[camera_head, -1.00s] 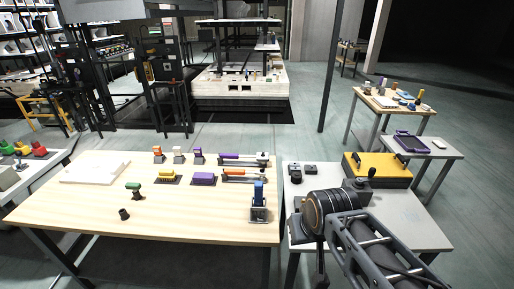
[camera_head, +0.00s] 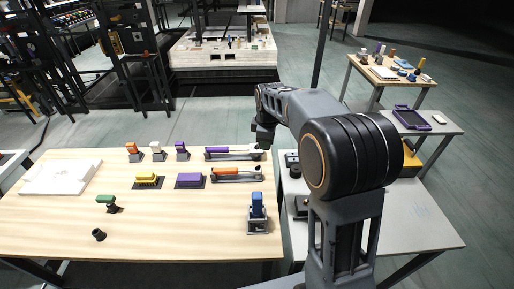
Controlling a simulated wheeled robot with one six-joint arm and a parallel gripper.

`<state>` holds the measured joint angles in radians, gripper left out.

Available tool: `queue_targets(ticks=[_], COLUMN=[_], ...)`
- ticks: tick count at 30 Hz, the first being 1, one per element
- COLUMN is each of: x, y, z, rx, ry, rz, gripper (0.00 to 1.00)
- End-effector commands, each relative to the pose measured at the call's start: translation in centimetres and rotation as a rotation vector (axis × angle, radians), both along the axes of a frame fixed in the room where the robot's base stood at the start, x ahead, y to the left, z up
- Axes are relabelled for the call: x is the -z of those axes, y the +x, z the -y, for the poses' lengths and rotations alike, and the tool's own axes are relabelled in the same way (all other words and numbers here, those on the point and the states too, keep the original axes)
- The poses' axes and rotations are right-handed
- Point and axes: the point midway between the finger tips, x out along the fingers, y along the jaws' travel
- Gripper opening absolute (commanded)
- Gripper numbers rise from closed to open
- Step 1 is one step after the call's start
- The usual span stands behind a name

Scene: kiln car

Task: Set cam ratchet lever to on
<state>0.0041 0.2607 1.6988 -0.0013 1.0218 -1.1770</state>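No label marks the cam ratchet lever, so I cannot tell for sure which piece it is. On the wooden table (camera_head: 150,222), a lever with a purple handle (camera_head: 217,155) lies along a grey base at the back right. A lever with an orange handle (camera_head: 225,173) lies in front of it. A blue upright handle (camera_head: 257,205) stands in a metal bracket at the front right. My gripper (camera_head: 262,142) hangs at the end of my arm near the table's back right corner, close to the purple lever's right end. Its fingers are too small and dark to read.
Orange, white and purple small blocks, a yellow block (camera_head: 147,180), a purple block (camera_head: 190,180), a green-topped piece (camera_head: 106,202) and a white slab (camera_head: 61,177) share the table. The front middle is clear. A grey table (camera_head: 420,225) stands right, partly behind my arm.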

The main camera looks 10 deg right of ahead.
Motion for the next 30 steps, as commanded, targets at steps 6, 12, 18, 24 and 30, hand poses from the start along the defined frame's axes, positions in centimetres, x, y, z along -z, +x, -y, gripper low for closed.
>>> queue_targets(ticks=[6, 12, 18, 24, 30], x=[6.5, 11.2, 13.6, 14.8, 16.4], y=[6.9, 9.9, 11.0, 11.1, 11.1], z=[-0.1, -0.2, -0.2, -0.2, -0.2], rx=[-0.417, -0.674, -0.791, -0.814, -0.812], ry=[-0.047, -0.062, -0.064, -0.065, -0.064], rz=[-0.090, -0.132, -0.150, -0.154, -0.154], gripper=[0.30, 0.30, 0.30, 0.30, 0.30])
